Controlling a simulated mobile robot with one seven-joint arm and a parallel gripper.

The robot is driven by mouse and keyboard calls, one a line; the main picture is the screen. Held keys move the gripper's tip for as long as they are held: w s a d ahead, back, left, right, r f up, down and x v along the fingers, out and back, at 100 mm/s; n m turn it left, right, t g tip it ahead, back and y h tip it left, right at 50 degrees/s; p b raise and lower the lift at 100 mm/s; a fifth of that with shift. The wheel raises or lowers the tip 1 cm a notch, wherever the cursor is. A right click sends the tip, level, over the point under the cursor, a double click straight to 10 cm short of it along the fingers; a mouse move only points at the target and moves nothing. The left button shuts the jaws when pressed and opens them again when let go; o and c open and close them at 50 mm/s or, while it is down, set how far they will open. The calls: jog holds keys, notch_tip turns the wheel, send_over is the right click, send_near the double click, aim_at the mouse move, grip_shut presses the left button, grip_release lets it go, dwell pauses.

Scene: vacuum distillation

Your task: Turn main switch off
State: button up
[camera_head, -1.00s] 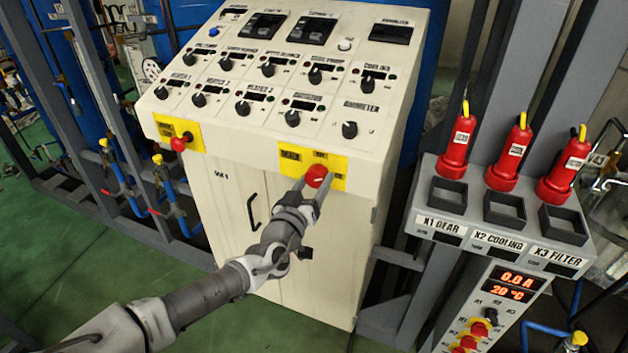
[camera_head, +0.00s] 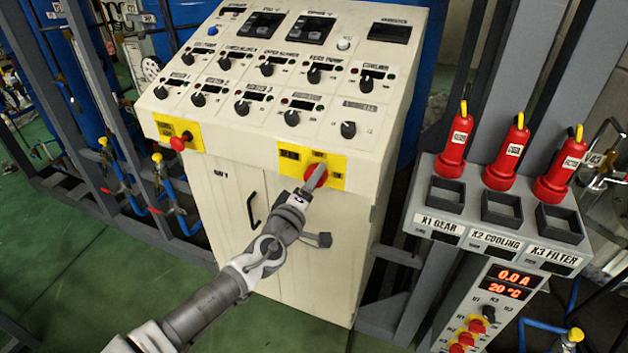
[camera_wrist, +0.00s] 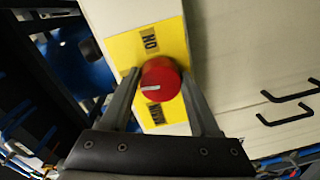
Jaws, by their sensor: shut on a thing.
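The main switch is a red round knob (camera_head: 314,177) on a yellow plate (camera_head: 335,166) at the front right of the cream control cabinet. In the wrist view the knob (camera_wrist: 158,80) sits between my two fingers, and a white mark on its face points left. The yellow plate bears an "ON" label above the knob and another dark label below it. My gripper (camera_head: 317,176) is shut on the knob, with one finger on each side. In the head view the fingers partly hide the knob.
A second red knob (camera_head: 178,143) on a yellow plate sits at the cabinet's left. The sloped panel (camera_head: 290,75) above carries several black dials and displays. Cabinet door handles show below. A grey stand (camera_head: 500,205) with red plugs and sockets is at the right.

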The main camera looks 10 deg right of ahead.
jog(key=shift+r+n, duration=0.1)
jog(key=shift+n, duration=0.7)
jog(key=o, duration=1.4)
jog(key=shift+c, duration=0.2)
jog(key=shift+s, duration=0.1)
